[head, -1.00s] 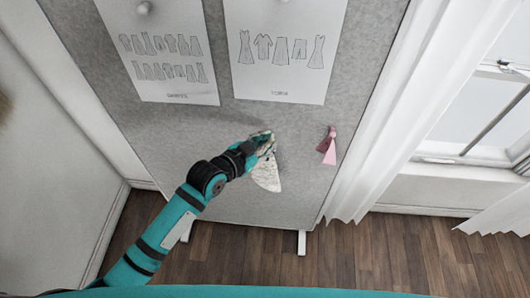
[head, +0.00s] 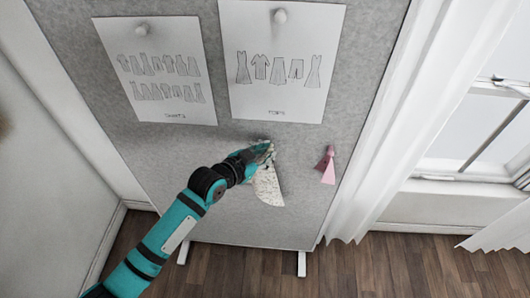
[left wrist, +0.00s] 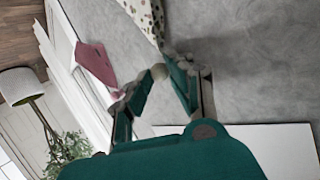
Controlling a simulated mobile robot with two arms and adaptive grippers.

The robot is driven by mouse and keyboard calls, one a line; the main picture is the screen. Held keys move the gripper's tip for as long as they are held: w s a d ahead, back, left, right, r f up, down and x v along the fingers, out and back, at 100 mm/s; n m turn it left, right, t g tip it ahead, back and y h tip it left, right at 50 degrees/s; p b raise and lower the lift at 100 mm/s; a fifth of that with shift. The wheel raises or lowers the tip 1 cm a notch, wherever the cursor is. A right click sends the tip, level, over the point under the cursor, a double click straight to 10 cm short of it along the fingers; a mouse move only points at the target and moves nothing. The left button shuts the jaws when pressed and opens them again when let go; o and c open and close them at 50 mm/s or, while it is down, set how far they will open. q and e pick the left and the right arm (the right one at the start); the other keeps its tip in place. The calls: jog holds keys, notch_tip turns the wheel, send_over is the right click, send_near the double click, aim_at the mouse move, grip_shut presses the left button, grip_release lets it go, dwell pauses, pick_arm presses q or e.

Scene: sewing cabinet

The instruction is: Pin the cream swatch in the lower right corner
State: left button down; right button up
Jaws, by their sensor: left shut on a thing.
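The cream swatch (head: 267,188), speckled and roughly triangular, hangs from my left gripper (head: 264,150) in front of the lower part of the grey felt board (head: 215,215). In the left wrist view the swatch (left wrist: 145,18) shows with small coloured spots beside the fingertips (left wrist: 170,73). The left gripper is shut on its upper end. A pale rounded bit (left wrist: 158,72) shows at the fingertips; I cannot tell whether it is a pin. Whether the swatch touches the board is unclear. My right gripper is out of view.
A pink swatch (head: 327,170) hangs on the board to the right; it also shows in the left wrist view (left wrist: 97,63). Two pattern sheets (head: 158,105) (head: 280,105) are pinned above. A white curtain (head: 385,150) and window are at right. Bare felt surrounds the gripper.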

pick_arm(q)
jog(key=shift+w, duration=0.35)
dwell(0.5)
jog(key=c, duration=1.1)
grip_release()
jog(key=v, duration=1.2)
